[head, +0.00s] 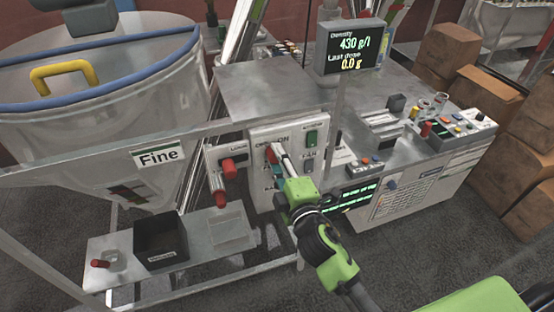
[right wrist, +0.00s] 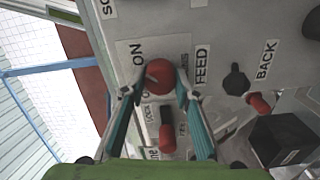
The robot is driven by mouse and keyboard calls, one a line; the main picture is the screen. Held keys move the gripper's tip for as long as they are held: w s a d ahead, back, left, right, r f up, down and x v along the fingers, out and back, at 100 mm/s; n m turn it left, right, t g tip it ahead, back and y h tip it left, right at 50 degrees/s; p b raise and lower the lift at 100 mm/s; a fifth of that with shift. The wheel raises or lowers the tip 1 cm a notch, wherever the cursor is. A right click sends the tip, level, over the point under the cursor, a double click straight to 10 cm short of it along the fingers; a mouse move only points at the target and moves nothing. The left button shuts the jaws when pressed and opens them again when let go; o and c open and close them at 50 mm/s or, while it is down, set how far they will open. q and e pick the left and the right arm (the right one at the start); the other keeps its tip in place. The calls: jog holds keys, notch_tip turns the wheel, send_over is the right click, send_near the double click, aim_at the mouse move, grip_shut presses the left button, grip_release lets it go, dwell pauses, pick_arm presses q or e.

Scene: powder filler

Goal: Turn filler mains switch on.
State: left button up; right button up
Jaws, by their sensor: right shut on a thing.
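The red rotary knob (right wrist: 159,76), beside an ON label, is on the grey filler panel in the right wrist view. It is also partly visible in the head view (head: 271,155). My right gripper (right wrist: 157,88) has its fingers on either side of the knob and is shut on it. In the head view, my right gripper (head: 276,165) reaches the front of the filler panel (head: 262,135). The knob's exact pointer angle is hard to read. My left gripper is out of view.
A green rocker switch (head: 311,138) sits right of the knob. A red knob (head: 229,166) projects on the left. The density display (head: 349,48) stands above on a post. Cardboard boxes (head: 484,90) are stacked at right.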

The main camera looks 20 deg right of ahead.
jog(key=shift+m, duration=0.3)
dwell(0.4)
jog(key=o, duration=1.1)
jog(key=s, duration=1.2)
jog(key=shift+d, duration=0.25)
